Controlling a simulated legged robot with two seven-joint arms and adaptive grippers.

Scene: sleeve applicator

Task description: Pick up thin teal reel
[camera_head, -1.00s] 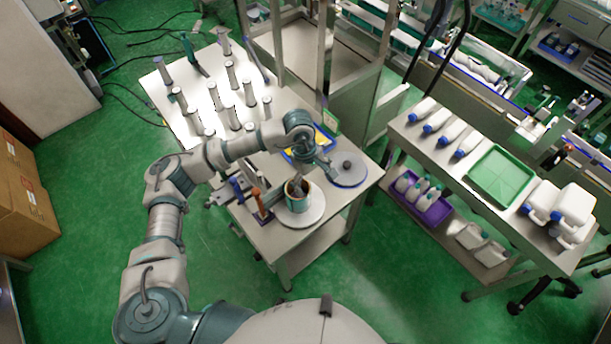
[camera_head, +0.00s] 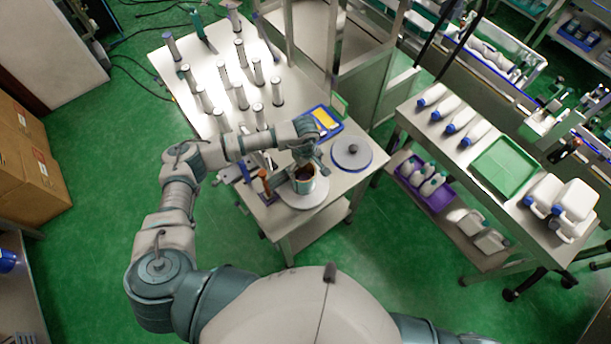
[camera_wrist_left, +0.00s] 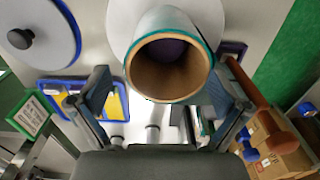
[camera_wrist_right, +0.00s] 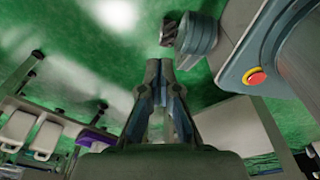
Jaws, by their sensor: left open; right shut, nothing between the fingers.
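The thin teal reel (camera_head: 308,186) stands upright on a pale round plate (camera_head: 292,204) at the table's near corner. It is pale outside with a teal rim and a brown hollow core. In the left wrist view the reel (camera_wrist_left: 168,27) shows its open end, with something purple inside. My left gripper (camera_head: 305,158) is by the top of the reel. It is open and empty, its fingers (camera_wrist_left: 163,78) spread to either side of the reel's opening; contact is not visible. My right gripper (camera_wrist_right: 160,68) is shut and empty over the green floor, away from the table.
A grey disc with a dark knob (camera_head: 352,153) lies right of the reel. A blue tray with yellow content (camera_head: 325,119) is behind. An orange-handled tool (camera_head: 265,184) stands close on the left. Several pale posts (camera_head: 240,97) fill the table's back. A side table (camera_head: 470,170) holds bottles.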

